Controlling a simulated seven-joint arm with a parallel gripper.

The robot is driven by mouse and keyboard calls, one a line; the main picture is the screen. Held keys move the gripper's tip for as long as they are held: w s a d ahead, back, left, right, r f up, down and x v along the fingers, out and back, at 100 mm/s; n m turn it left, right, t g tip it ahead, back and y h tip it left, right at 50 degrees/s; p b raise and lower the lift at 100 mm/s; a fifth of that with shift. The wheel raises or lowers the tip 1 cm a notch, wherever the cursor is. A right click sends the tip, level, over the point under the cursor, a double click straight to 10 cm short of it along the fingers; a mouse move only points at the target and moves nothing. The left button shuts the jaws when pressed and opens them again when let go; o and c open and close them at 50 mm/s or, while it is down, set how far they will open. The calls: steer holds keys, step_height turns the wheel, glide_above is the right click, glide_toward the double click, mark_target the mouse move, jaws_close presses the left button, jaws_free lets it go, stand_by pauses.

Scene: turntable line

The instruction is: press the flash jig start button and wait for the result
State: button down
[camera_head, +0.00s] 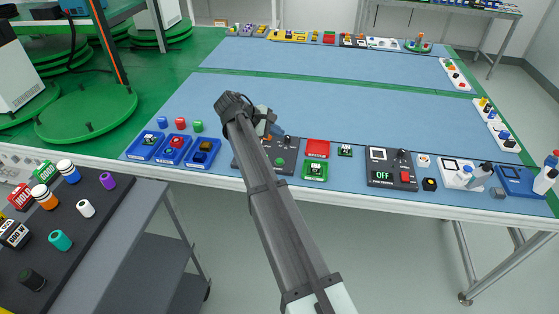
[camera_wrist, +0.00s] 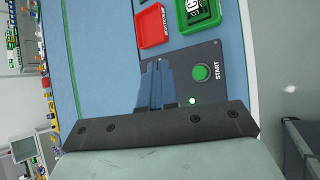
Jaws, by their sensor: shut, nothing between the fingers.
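The flash jig (camera_head: 288,166) is a dark panel at the table's front edge, partly hidden behind my arm in the head view. Its green start button (camera_head: 280,162) shows right of my arm. In the wrist view the green button (camera_wrist: 201,72) sits beside the word START on the dark panel (camera_wrist: 208,54). Contact or height cannot be told. In the head view my gripper (camera_head: 272,129) is partly hidden by the wrist.
A red tray (camera_head: 317,148) and a green tray (camera_head: 315,178) with a board lie right of the jig. A second panel (camera_head: 404,157) shows OFF and has a red button. Blue trays (camera_head: 187,164) with parts stand left. The mid-table is clear.

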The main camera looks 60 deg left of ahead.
mark_target(277, 162)
steer(key=shift+f, duration=0.1)
steer(key=shift+f, duration=4.3)
steer(key=shift+f, duration=0.9)
steer(key=shift+r, duration=0.9)
steer(key=shift+r, duration=0.1)
steer(key=shift+r, duration=2.4)
